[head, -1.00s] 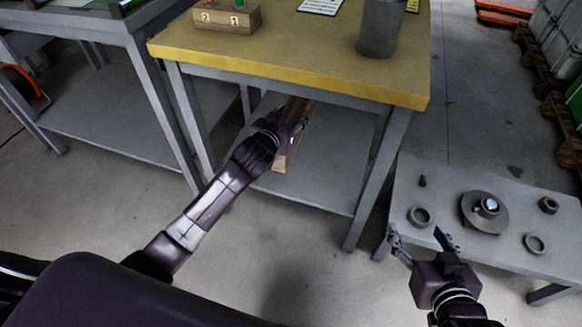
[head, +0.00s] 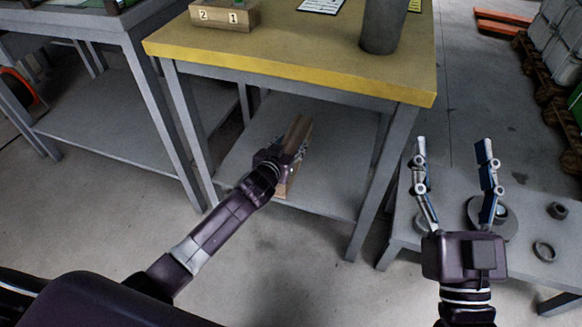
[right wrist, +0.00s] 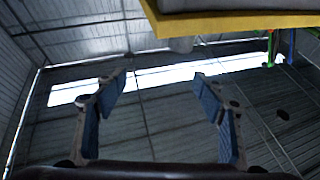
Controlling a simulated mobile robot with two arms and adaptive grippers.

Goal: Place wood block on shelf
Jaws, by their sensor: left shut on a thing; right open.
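The wood block (head: 299,131) is a long brown piece at the lower shelf (head: 330,180) of the yellow-topped table. My left gripper (head: 287,150) is shut on it, and the gripper hides the block's middle. The block's near end shows just below the gripper, close to the shelf's front edge. I cannot tell whether the block rests fully on the shelf. My right gripper (head: 454,160) is open and empty, raised in front of the low grey table; its spread fingers also show in the right wrist view (right wrist: 160,85).
The yellow tabletop (head: 300,62) overhangs the shelf, with table legs at the sides. On top are a numbered wooden block (head: 224,16) and a grey cup (head: 383,25). The low grey table (head: 520,215) at right bears several round metal parts. Another grey bench (head: 100,130) stands left.

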